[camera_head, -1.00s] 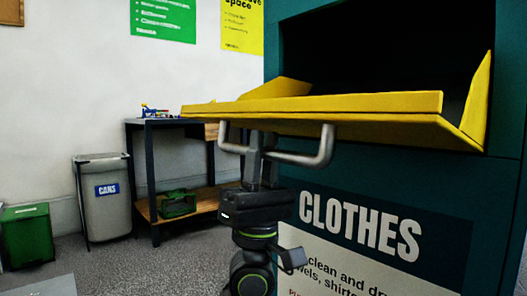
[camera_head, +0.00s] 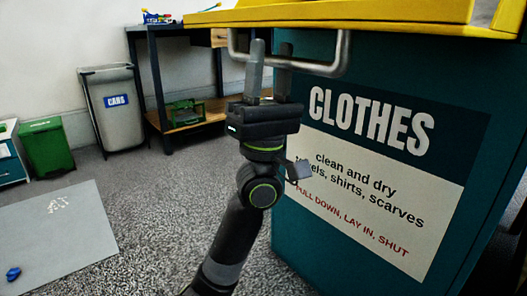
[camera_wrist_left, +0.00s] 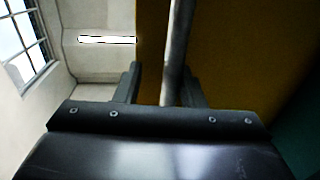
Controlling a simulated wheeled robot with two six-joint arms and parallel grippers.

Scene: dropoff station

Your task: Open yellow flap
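The yellow flap (camera_head: 400,17) of the teal clothes bin stands folded out, roughly level, at the top of the head view. Its upper part is cut off by the frame. A grey bar handle (camera_head: 310,67) hangs under its front edge. My left gripper (camera_head: 270,65) is below the flap, pointing up, with its fingers apart at the handle. In the left wrist view the handle (camera_wrist_left: 176,50) runs between the open fingers, nearer the right one, with a clear gap to the left one. The flap's underside (camera_wrist_left: 240,60) fills the area behind. My right gripper is not in view.
The bin front (camera_head: 390,150) with its CLOTHES label is close on the right. A dark-framed table (camera_head: 160,95), a grey cans bin (camera_head: 113,110) and a green bin (camera_head: 47,148) stand behind at left.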

